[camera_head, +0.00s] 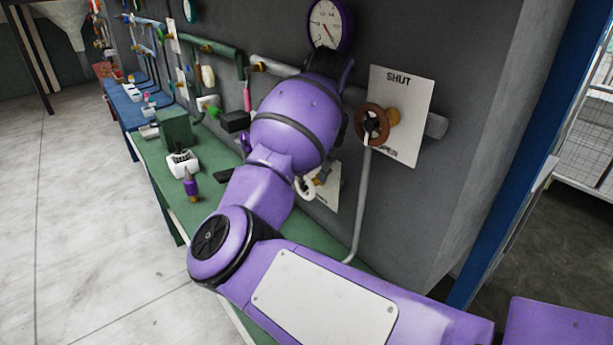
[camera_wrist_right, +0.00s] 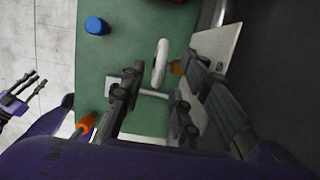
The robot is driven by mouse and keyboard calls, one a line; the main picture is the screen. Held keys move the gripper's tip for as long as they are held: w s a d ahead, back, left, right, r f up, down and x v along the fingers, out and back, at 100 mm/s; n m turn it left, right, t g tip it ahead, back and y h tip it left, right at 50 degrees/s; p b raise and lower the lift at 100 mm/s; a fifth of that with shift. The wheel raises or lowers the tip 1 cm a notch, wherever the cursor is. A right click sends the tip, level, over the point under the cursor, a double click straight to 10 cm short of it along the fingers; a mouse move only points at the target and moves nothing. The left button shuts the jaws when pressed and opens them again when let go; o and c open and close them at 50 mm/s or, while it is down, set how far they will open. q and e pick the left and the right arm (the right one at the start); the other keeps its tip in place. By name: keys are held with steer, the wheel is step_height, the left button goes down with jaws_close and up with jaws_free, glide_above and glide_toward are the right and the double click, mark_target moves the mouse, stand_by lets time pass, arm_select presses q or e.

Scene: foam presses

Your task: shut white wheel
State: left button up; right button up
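The white wheel (camera_head: 306,187) sits low on the wall, half hidden behind my right arm in the head view. In the right wrist view it shows nearly edge-on (camera_wrist_right: 160,62), with a brass-coloured hub (camera_wrist_right: 178,68) joining it to the wall side. My right gripper (camera_wrist_right: 155,98) is open, its dark fingers apart and empty. The wheel lies beyond the fingertips, in the gap between them, with no clear contact. In the head view my right fingers are mostly hidden by the purple wrist. My left gripper (camera_wrist_right: 32,90) shows at the left edge of the wrist view, its fingers apart.
A brown wheel (camera_head: 372,124) stands before a SHUT/OPEN plate (camera_head: 412,85), close to my right arm. A gauge (camera_head: 328,24) hangs above. The green bench (camera_head: 160,170) holds a white container (camera_head: 183,163) and a purple bottle-like item (camera_head: 190,185). A blue cap (camera_wrist_right: 96,26) shows in the wrist view.

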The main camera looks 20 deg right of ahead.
mark_target(314, 192)
steer(key=v, duration=0.9)
